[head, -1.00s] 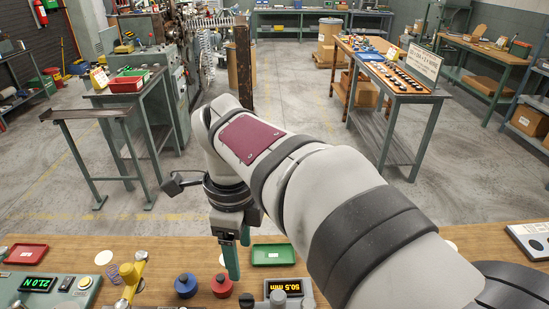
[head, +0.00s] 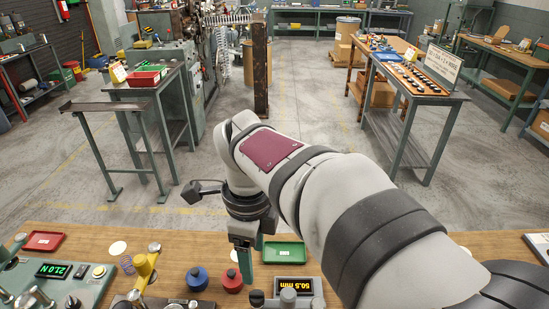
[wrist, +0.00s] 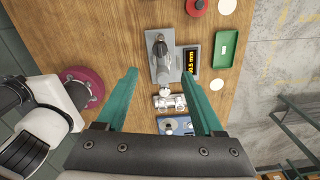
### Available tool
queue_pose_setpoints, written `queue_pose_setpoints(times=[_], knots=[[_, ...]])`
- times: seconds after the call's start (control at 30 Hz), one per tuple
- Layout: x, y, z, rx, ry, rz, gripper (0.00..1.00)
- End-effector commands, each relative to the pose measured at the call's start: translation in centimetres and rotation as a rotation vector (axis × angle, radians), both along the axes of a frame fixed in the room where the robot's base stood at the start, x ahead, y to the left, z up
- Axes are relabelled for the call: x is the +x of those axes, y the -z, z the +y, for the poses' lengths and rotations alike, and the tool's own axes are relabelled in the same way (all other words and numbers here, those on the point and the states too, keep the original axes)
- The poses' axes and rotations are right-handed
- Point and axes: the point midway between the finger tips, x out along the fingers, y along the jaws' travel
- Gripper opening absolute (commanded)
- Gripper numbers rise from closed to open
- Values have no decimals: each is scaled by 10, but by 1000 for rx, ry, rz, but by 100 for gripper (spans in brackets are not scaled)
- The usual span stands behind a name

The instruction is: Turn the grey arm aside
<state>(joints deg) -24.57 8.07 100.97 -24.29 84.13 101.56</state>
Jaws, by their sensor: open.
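A grey gauge block (wrist: 160,65) with a dark grey lever-like part and a round knob lies on the wooden bench in the wrist view, beside a yellow-lit display (wrist: 191,58). The display shows in the head view (head: 291,285), partly cut off below. I cannot tell for sure which part is the grey arm. My gripper (wrist: 159,76) is open and empty, its two green fingers apart, with the block beyond and between the tips in the picture. In the head view my gripper (head: 244,266) points down beside the green tray; one finger mostly hides the other.
A green tray (head: 284,264), a red knob (head: 232,281) and a blue knob (head: 197,279) stand near the display. A yellow fixture (head: 147,272) and a green-lit panel (head: 85,282) are further left. Silvery parts (wrist: 168,101) lie near the block. Bare bench shows between.

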Motion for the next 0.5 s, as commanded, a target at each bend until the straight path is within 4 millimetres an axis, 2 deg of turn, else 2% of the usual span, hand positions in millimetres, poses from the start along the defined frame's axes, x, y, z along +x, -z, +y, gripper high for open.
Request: queue_pose_setpoints(times=[0.1,0.3,0.5], knots=[[-1,36,-1,-4,-1,7,69],[-1,95,0,-3,0,7,69],[0,127,0,-1,0,3,69]])
